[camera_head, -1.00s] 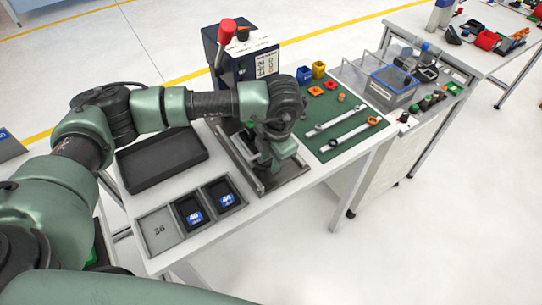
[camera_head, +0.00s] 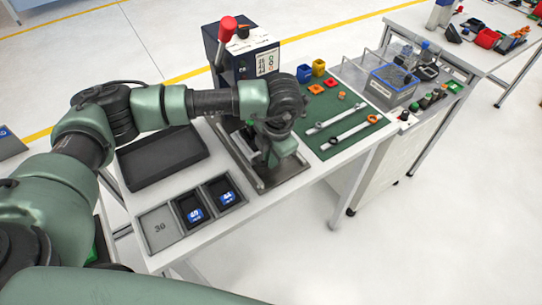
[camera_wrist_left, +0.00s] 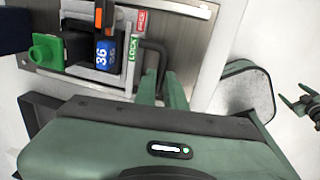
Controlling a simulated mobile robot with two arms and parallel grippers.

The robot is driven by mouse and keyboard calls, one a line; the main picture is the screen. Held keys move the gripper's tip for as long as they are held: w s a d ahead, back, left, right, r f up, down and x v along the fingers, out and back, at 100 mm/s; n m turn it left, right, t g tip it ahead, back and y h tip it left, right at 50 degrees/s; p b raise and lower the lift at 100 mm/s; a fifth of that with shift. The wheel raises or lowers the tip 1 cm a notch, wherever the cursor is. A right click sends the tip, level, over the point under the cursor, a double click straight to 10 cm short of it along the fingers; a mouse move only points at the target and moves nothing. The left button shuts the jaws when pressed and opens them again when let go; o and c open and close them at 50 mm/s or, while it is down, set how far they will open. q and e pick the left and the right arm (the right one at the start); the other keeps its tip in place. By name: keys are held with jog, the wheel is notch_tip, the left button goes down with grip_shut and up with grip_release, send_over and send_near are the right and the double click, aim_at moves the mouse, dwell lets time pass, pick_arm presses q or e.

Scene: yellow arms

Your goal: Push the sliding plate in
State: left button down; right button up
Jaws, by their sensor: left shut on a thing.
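The sliding plate is part of the metal fixture (camera_head: 285,180) in front of the press, mostly hidden by my left arm in the head view. In the left wrist view, the plate (camera_wrist_left: 70,72) carries a blue block marked 36 (camera_wrist_left: 103,54), a green part (camera_wrist_left: 47,52) and a green LOCK label. A black bent handle (camera_wrist_left: 157,47) stands at its side. My left gripper (camera_wrist_left: 162,84) is shut on this handle, with the fingertips on its lower part. A dark claw-like part, seemingly my right gripper (camera_wrist_left: 303,104), shows at the right edge, too small to read.
A press with a red-knobbed lever (camera_head: 227,27) stands behind the fixture. A black tray (camera_head: 162,160) and small bins with blue blocks (camera_head: 193,211) lie to the left. A green mat (camera_head: 335,140) with tools and small parts lies to the right.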

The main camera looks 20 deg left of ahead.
dwell(0.9)
pick_arm(q)
jog(key=w+a+b, duration=0.2)
jog(key=shift+w+a+f, duration=0.15)
jog(key=shift+a, duration=0.25)
jog(key=shift+w+a+b, duration=0.2)
jog(key=shift+a+b, duration=0.05)
jog(key=shift+b, duration=0.1)
jog(key=shift+r, duration=0.25)
jog(key=c, duration=1.5)
grip_release()
jog(key=shift+a, duration=0.1)
jog(key=r, duration=0.2)
jog(key=d+r+b, duration=0.1)
jog(key=r, duration=0.4)
jog(key=shift+s+d+r+b, duration=0.15)
jog(key=shift+s+r+b, duration=0.15)
jog(key=shift+s, duration=0.1)
